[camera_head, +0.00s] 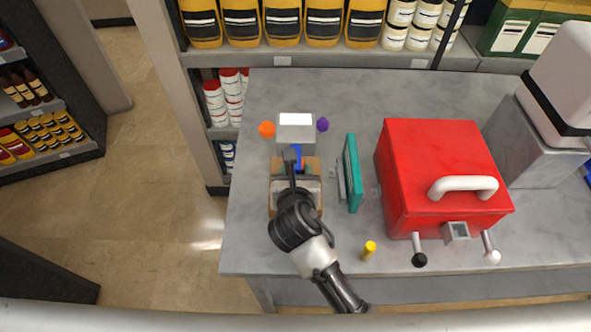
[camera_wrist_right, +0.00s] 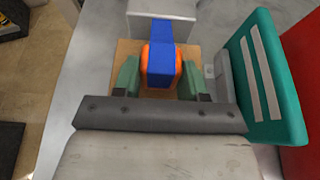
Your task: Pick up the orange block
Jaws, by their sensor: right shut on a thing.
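An orange block (camera_wrist_right: 177,73) shows on both sides of a blue bar (camera_wrist_right: 160,45) in the right wrist view. The bar hides the block's middle. In the head view the blue bar (camera_head: 297,152) shows just beyond my right gripper (camera_head: 296,166), and the block is mostly hidden by the gripper. In the wrist view the green fingers of my right gripper (camera_wrist_right: 160,78) stand on either side of the block, closed on it. A wooden board (camera_wrist_right: 209,58) lies beneath. Whether the block touches the board cannot be told. My left gripper is not in view.
A grey-white box (camera_head: 295,134) stands just beyond, between orange (camera_head: 266,129) and purple (camera_head: 323,124) round knobs. A teal panel (camera_head: 353,173) and a red box (camera_head: 440,165) stand to the right. A yellow cylinder (camera_head: 369,250) stands near the front edge. The grey table is clear at left.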

